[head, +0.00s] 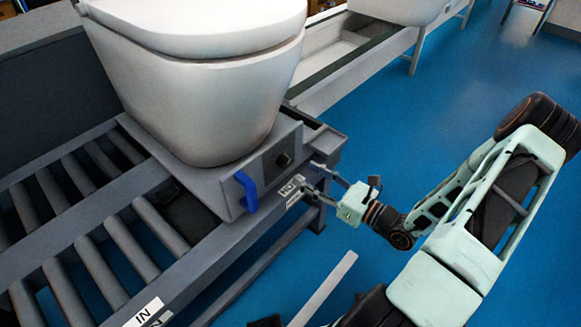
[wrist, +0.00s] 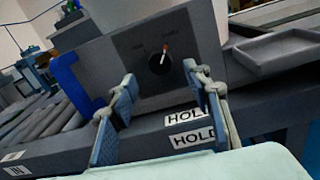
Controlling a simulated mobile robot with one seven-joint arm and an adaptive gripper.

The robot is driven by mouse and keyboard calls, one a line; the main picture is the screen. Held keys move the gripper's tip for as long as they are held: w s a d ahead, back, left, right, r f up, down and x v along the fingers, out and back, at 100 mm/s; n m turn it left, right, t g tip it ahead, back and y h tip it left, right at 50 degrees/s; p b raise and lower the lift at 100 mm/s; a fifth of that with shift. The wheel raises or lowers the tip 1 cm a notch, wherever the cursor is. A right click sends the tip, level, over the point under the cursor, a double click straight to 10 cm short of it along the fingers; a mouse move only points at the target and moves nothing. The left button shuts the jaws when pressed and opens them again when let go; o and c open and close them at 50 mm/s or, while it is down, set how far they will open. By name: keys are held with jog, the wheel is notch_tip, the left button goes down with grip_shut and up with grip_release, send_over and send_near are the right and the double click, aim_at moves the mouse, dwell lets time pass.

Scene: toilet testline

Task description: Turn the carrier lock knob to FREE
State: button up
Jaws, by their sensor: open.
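The carrier lock knob (wrist: 159,62) is a small black dial with a red-and-white pointer mark, set on a dark panel (wrist: 133,43) on the carrier's front face. The pointer points up and slightly right; the lettering around it is too small to read surely. The knob also shows in the head view (head: 283,159). My gripper (head: 315,177) is open and empty in front of the carrier (head: 225,195). In the wrist view its two fingers (wrist: 155,115) stand wide apart, with the knob seen beyond and between them. It looks clear of the knob.
A blue handle (head: 246,191) sticks out left of the knob. A white toilet (head: 200,90) stands on the carrier. HOLD labels (wrist: 190,127) are on the rail below. A grey tray (wrist: 279,52) lies to the right. The roller conveyor (head: 80,190) runs left; blue floor is open to the right.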

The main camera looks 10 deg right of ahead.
aim_at(287, 163)
jog(key=b+x, duration=0.1)
jog(key=x, duration=0.5)
jog(key=shift+w+a, duration=0.25)
jog(key=c, duration=1.2)
jog(key=shift+o, duration=0.2)
